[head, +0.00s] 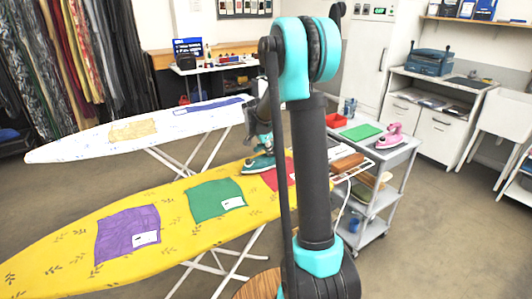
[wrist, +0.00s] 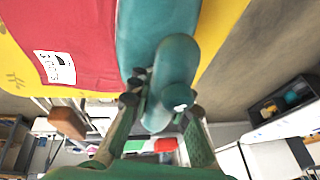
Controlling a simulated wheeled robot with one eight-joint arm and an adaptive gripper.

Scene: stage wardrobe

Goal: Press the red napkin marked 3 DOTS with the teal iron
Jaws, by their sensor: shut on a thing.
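The red napkin (head: 289,172) lies on the yellow ironing board (head: 60,279), mostly hidden behind my arm in the head view. In the wrist view the red napkin (wrist: 75,25) shows a white label (wrist: 55,67) with small dark marks, too small to count surely. The teal iron (head: 257,167) is at the napkin's left edge in the head view. My gripper (head: 262,143) is shut on its handle. In the wrist view the iron (wrist: 135,35) is between the fingers of my gripper (wrist: 160,112), along the napkin's edge. I cannot tell whether its sole touches the cloth.
A green napkin (head: 215,200) and a purple napkin (head: 127,233) lie farther left on the board. A trolley (head: 372,190) at the right holds a pink iron (head: 389,136) and a green cloth (head: 361,131).

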